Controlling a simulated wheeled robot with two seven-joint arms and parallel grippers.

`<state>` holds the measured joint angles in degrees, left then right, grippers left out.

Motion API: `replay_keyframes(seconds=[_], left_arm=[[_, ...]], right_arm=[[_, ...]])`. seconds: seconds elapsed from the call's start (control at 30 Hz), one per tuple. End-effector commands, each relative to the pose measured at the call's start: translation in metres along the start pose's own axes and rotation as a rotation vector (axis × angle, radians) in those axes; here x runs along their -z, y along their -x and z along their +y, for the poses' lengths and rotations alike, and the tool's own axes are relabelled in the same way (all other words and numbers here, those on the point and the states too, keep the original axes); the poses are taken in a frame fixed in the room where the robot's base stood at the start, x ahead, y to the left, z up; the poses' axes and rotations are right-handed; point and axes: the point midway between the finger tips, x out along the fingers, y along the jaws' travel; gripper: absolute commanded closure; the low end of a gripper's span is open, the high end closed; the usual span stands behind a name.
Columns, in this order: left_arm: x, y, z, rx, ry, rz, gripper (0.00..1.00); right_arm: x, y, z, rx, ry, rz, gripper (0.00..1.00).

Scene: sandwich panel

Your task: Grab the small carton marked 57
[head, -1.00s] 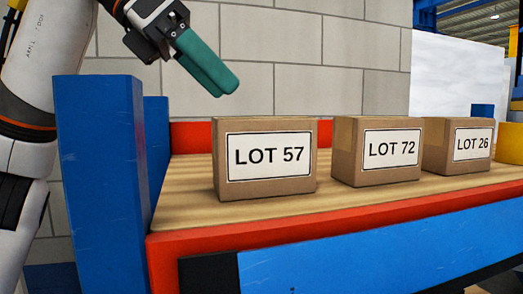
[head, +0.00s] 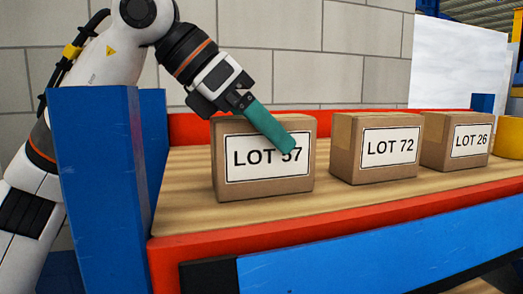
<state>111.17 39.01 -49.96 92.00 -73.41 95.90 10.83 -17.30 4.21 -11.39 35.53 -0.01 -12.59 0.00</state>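The small brown carton (head: 228,189) with the white label LOT 57 stands upright at the left of a wooden shelf (head: 340,204). My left gripper (head: 290,147) points down and to the right, with its green fingers in front of the carton in the picture and covering part of the label. The fingers overlap each other from this angle, so I cannot tell whether they are apart or touching the carton. My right gripper is not in the head view.
The LOT 72 carton (head: 375,172) and the LOT 26 carton (head: 455,160) stand to the right. A blue post (head: 100,170) rises at the left end. A red rim (head: 330,232) edges the shelf. A yellow object (head: 508,140) is at the far right.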

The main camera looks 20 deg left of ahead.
Motion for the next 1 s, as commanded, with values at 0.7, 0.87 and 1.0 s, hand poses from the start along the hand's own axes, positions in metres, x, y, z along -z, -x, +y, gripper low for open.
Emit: replay_keyframes(seconds=[0.7, 0.87, 1.0], left_arm=[[0.005, 0.006, 0.000, 0.001, -0.002, 0.003, 0.68], [0.018, 0.018, 0.001, 0.000, -0.001, 0.005, 0.68], [0.037, 0.037, 0.002, 0.000, -0.002, 0.005, 0.68]], right_arm=[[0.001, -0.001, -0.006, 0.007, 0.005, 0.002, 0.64], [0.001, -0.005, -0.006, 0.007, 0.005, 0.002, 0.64], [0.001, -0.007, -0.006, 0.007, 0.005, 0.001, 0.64]])
